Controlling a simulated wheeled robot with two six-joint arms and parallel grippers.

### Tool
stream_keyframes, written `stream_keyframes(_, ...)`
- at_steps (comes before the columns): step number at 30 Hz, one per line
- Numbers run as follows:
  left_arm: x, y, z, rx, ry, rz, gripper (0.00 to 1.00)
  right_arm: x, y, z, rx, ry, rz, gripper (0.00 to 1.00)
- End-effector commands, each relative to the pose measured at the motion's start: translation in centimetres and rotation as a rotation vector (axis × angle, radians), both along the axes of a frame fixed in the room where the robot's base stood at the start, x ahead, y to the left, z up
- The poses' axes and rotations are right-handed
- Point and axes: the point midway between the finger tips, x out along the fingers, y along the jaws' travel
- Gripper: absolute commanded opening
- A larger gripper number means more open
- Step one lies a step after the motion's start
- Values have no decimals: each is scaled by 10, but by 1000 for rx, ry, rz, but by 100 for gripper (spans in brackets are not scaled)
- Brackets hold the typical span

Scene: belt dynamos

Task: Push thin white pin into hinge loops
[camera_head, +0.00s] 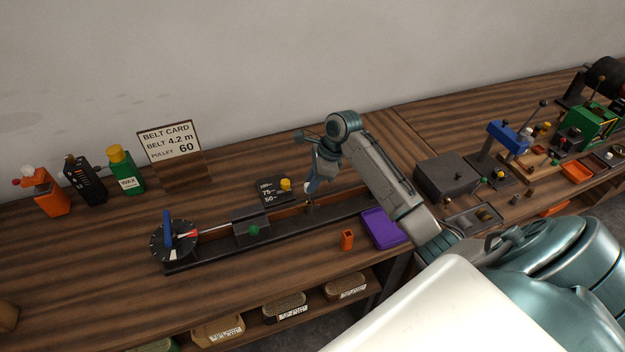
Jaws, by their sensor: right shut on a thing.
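My right gripper (309,188) reaches down over the long dark rail (345,207) at the middle of the bench. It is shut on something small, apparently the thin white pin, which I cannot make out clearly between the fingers. A small brass-coloured fitting (309,207) stands on the rail just below the fingertips. The hinge loops are too small to tell at this distance, and I cannot tell whether the pin touches them. My left gripper is not in view.
A dial with a blue lever (168,239) is at the rail's left end. A dark block with a green knob (251,229) sits on the rail. A purple tray (383,229) and an orange block (347,240) lie in front. Bottles and a belt card (170,142) stand behind left.

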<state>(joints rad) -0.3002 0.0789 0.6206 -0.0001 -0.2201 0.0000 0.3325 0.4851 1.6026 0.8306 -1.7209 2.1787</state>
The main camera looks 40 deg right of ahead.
Motion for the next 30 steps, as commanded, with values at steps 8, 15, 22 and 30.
stream_keyframes(8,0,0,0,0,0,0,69,0,0,0,0,0,0,0)
stream_keyframes(15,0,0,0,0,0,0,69,0,0,0,0,0,0,0)
stream_keyframes(22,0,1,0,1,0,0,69,0,0,-5,0,0,0,0)
stream_keyframes(30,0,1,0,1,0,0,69,0,0,-12,0,0,0,0)
